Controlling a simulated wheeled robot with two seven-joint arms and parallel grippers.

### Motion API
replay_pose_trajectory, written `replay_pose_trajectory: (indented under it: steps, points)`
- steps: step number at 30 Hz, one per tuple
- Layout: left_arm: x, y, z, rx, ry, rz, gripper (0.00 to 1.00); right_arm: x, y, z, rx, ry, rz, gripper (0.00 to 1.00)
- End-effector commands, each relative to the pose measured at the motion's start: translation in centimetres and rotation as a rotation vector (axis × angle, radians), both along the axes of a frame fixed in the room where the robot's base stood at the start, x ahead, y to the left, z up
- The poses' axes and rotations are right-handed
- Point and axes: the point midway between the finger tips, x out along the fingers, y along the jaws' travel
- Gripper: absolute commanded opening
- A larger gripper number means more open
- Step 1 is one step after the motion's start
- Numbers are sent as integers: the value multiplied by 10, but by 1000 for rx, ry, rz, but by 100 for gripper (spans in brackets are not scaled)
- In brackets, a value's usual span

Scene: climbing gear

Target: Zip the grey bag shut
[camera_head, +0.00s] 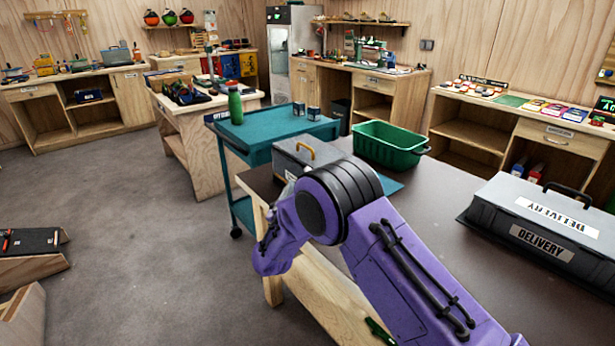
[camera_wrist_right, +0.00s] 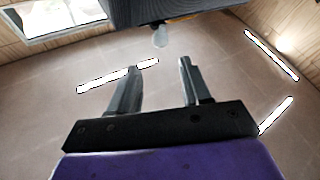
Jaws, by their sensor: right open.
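The grey bag (camera_head: 300,155), boxy with a yellow piece on top, stands on the dark table, partly hidden behind my purple right arm. In the right wrist view a dark grey body (camera_wrist_right: 165,10) at the top edge, probably the bag, has a small yellow and whitish piece (camera_wrist_right: 162,36) under its edge. My right gripper (camera_wrist_right: 158,64) is open, its two fingers apart and empty, with that small piece just beyond the fingertips. I cannot tell whether the zip is open. The right fingers are hidden in the head view. My left gripper is not in view.
A green bin (camera_head: 390,145) stands behind the bag's right side. A grey delivery case (camera_head: 545,225) stands at the table's right. A teal cart (camera_head: 270,128) with a green bottle (camera_head: 235,105) and two small cans adjoins the table. The table's middle is clear.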

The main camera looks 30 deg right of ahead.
Motion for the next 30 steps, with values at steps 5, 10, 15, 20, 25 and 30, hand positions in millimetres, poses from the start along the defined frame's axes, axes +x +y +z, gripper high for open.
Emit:
replay_pose_trajectory:
  steps: [5,10,15,20,25,30]
  points:
    - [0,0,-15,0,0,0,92,1,-4,-14,1,-1,-4,48]
    - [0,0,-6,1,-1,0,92,17,-27,0,3,-3,-8,48]
    - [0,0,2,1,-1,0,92,39,-56,14,2,-2,-8,48]
    - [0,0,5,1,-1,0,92,54,-74,22,2,-1,-5,48]
    - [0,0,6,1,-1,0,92,60,-80,25,0,0,-5,48]
    - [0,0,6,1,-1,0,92,60,-80,25,0,0,-5,48]
